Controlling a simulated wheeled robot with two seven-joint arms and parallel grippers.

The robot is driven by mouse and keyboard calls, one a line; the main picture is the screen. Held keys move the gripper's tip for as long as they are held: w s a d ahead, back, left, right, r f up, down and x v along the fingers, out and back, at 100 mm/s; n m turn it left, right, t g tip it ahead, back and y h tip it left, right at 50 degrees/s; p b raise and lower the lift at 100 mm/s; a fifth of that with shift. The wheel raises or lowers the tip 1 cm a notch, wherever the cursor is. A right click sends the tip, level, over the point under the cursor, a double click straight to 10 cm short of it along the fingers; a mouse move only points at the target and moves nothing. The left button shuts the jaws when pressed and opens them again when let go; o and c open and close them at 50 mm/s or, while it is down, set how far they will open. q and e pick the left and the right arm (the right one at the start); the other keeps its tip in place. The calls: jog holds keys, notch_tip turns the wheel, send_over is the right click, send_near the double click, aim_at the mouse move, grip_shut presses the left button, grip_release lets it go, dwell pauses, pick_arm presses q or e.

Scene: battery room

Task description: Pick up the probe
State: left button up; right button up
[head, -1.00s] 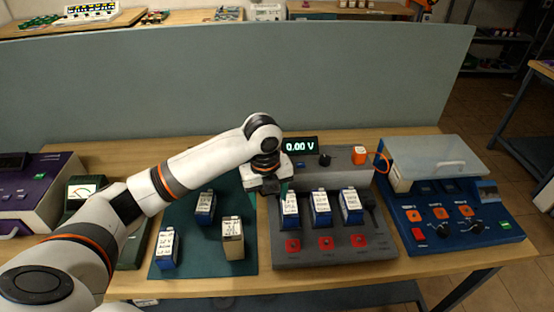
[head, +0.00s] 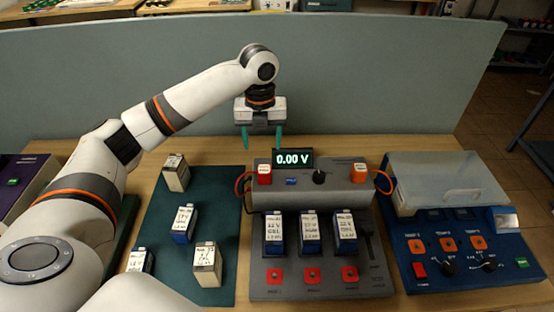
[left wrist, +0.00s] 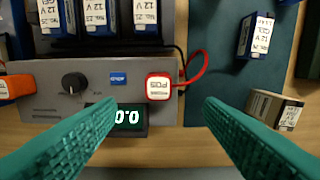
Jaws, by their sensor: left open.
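A red probe with a white label (head: 265,174) sits at the left end of the grey tester's raised back housing (head: 310,199), with a red cable looping off its side. In the left wrist view the red probe (left wrist: 159,86) lies between and just beyond the fingertips. An orange probe (head: 359,173) with an orange cable sits at the housing's right end; it also shows in the left wrist view (left wrist: 15,88). My left gripper (head: 262,141) is open and empty, its green fingers pointing down, above and apart from the red probe. My right gripper is not in view.
The lit display (head: 293,159) reads 0.00 V close beside the red probe. A knob (head: 320,177) stands on the housing. Several batteries stand on the tester and the green mat (head: 222,228). A blue device (head: 470,260) is at right; a partition (head: 380,80) stands behind.

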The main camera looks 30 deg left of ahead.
aim_at(264, 169)
pick_arm(q)
jog(key=shift+w+f, duration=0.5)
jog(key=shift+f, duration=0.05)
jog(key=f+p, duration=0.1)
jog(key=f, duration=0.1)
jog(key=s+f+p, duration=0.1)
jog(key=f, duration=0.1)
jog(key=shift+f, duration=0.7)
jog(key=shift+w+f, duration=0.15)
jog(key=shift+f, duration=0.15)
notch_tip(264, 169, down, 4)
jog(key=shift+r+p, duration=0.2)
jog(key=shift+p, duration=0.85)
jog(key=shift+f, duration=0.55)
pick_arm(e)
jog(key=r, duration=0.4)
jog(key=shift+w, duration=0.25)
pick_arm(q)
jog(key=c, duration=1.1)
